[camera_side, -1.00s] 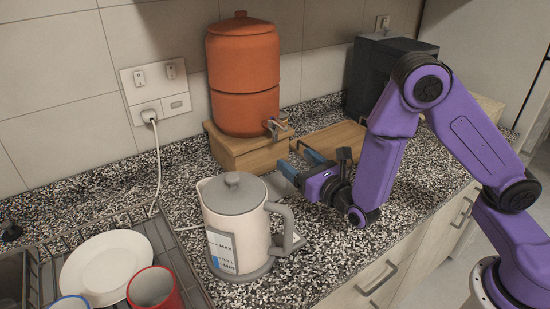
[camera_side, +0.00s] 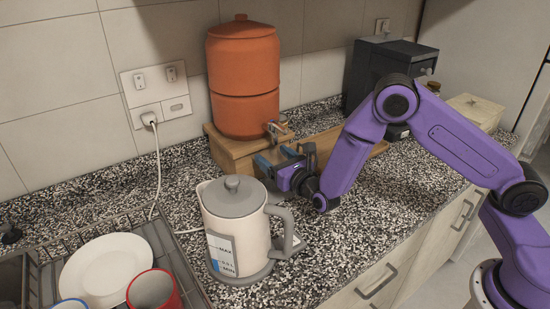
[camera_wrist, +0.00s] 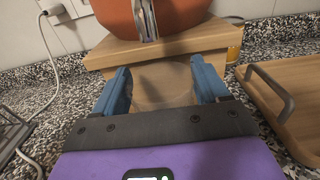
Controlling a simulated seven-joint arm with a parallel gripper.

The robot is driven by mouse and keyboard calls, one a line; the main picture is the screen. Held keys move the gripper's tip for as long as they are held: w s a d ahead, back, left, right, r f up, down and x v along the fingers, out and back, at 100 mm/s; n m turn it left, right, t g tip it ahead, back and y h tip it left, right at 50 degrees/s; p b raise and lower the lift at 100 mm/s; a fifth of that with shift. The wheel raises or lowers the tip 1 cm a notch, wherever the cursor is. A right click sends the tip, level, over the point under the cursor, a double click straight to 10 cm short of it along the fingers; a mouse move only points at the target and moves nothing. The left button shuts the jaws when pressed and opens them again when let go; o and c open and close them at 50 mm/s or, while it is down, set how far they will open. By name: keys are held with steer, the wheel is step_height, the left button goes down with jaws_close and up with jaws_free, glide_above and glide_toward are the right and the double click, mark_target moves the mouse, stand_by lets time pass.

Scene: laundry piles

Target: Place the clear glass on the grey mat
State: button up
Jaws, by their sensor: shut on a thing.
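My gripper (camera_side: 276,159) is in front of the wooden stand, behind and to the right of the kettle, in the side view. In the wrist view my gripper (camera_wrist: 160,68) has its blue fingers on either side of a clear glass (camera_wrist: 165,88), which it is shut on. The glass is see-through and faint, with the wooden stand showing behind it. I cannot make out the glass in the side view. I cannot pick out a grey mat with certainty in either view.
The orange dispenser (camera_side: 243,85) stands on the wooden stand (camera_side: 228,150), its tap above the glass in the wrist view. The kettle (camera_side: 238,228) is close by. A wooden tray (camera_wrist: 292,105) lies right. A dish rack (camera_side: 165,245) with plate (camera_side: 103,270) and red mug (camera_side: 153,290) is left.

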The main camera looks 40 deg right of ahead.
steer(key=shift+f, duration=0.1)
steer(key=o, duration=1.2)
steer(key=shift+f, duration=0.1)
steer(key=shift+c, duration=0.2)
steer(key=shift+s, duration=0.25)
steer(key=s, duration=1.1)
steer(key=shift+s, duration=0.25)
